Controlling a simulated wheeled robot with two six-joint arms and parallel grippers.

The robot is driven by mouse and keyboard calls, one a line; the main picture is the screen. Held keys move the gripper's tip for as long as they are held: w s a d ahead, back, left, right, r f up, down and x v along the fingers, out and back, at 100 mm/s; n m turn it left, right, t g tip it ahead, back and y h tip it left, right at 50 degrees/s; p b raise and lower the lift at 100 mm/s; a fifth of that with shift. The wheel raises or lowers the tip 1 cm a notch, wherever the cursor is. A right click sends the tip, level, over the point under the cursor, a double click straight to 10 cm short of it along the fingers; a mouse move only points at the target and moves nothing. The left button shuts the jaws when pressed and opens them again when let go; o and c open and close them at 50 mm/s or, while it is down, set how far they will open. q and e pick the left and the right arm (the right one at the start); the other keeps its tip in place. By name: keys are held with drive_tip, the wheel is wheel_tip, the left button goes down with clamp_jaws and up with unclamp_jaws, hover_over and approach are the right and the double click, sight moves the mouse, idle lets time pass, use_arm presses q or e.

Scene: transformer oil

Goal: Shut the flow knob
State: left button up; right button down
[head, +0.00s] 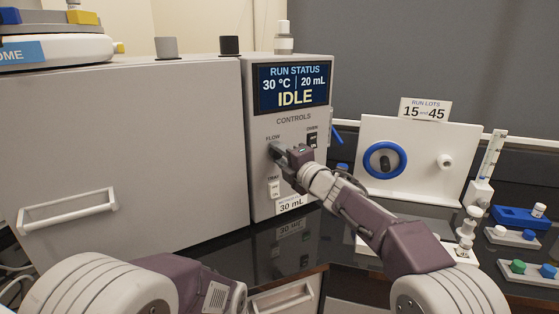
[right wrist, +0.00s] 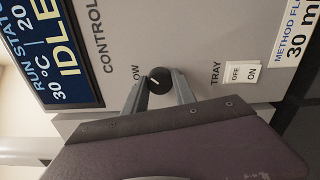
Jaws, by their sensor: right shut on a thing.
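The flow knob (right wrist: 160,80) is a small round black knob with a light pointer mark, on the grey front panel of the machine (head: 290,215). My right gripper (right wrist: 157,82) has a finger on each side of the knob and is shut on it. In the head view, my right gripper (head: 276,150) reaches the panel just below the FLOW label and covers the knob. My left gripper is out of view; only part of the left arm shows at the bottom.
The screen (head: 293,88) above reads IDLE. A tray switch (head: 274,189) sits below the knob and an oven switch (head: 312,139) to its right. A white panel with a blue ring (head: 385,160) stands to the right. Small bottles and blocks crowd the far right.

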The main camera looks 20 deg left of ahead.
drive_tip(key=n, duration=0.1)
drive_tip(key=n+b, duration=0.1)
drive_tip(key=n, duration=0.2)
drive_tip(key=shift+f+n+b, duration=0.25)
drive_tip(key=shift+n+b, duration=0.05)
drive_tip(key=shift+b, duration=0.05)
drive_tip(key=shift+n+b, duration=0.6)
drive_tip(key=shift+n, duration=1.3)
drive_tip(key=c, duration=1)
unclamp_jaws()
drive_tip(key=shift+r, duration=0.1)
drive_tip(key=shift+s+d+b, duration=0.25)
drive_tip(key=shift+b, duration=0.1)
drive_tip(key=b+v, duration=0.2)
drive_tip(key=v, duration=0.6)
drive_tip(key=shift+s+d+b, duration=0.15)
drive_tip(key=shift+b, duration=0.15)
